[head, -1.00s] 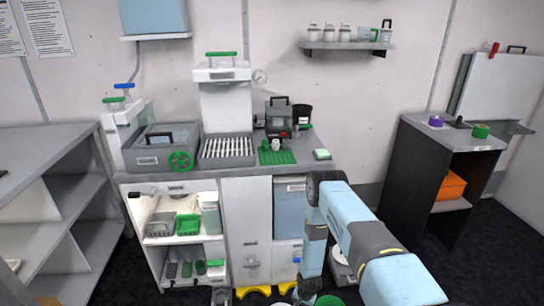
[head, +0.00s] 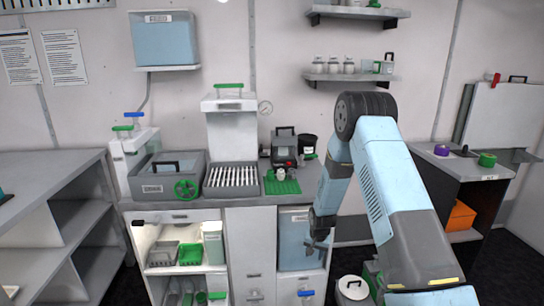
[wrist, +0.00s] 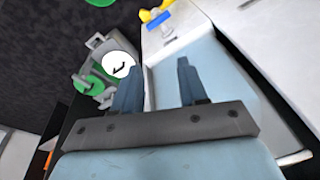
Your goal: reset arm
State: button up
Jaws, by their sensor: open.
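My gripper (head: 320,243) hangs in front of the right side of the counter cabinet, pointing downward below my raised, bent arm. In the wrist view my gripper (wrist: 160,85) shows two dark fingers spread apart with nothing between them. Behind the fingers is a pale blue panel (wrist: 215,60), and the same blue panel (head: 296,240) shows in the head view beside the gripper. A blue handle on a yellow and white fitting (wrist: 158,20) lies beyond the fingertips.
A white-lidded container (head: 352,287) stands on the floor below my gripper. The counter holds a grey box with a green wheel (head: 186,189), a rack (head: 232,178) and a green mat (head: 283,186). A dark shelf unit with an orange bin (head: 461,216) stands at right.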

jog(key=s+d+r+n+t, duration=0.1)
jog(key=s+r, duration=0.3)
jog(key=r, duration=0.8)
jog(key=s+d+r, duration=0.2)
jog(key=s+r, duration=0.2)
jog(key=r, duration=0.8)
jog(key=s+d+r+n+t, duration=0.1)
jog(key=s+r, duration=0.3)
jog(key=r, duration=0.9)
jog(key=s+r, duration=0.4)
jog(key=s, duration=0.5)
jog(key=s+d+r+n+t, duration=0.1)
jog(key=s+r, duration=0.4)
jog(key=s, duration=0.5)
jog(key=s+d+r, duration=0.1)
jog(key=s+r, duration=0.3)
jog(key=s, duration=0.5)
jog(key=shift+s+d+r, duration=0.15)
jog(key=shift+d+r, duration=0.05)
jog(key=shift+d, duration=0.05)
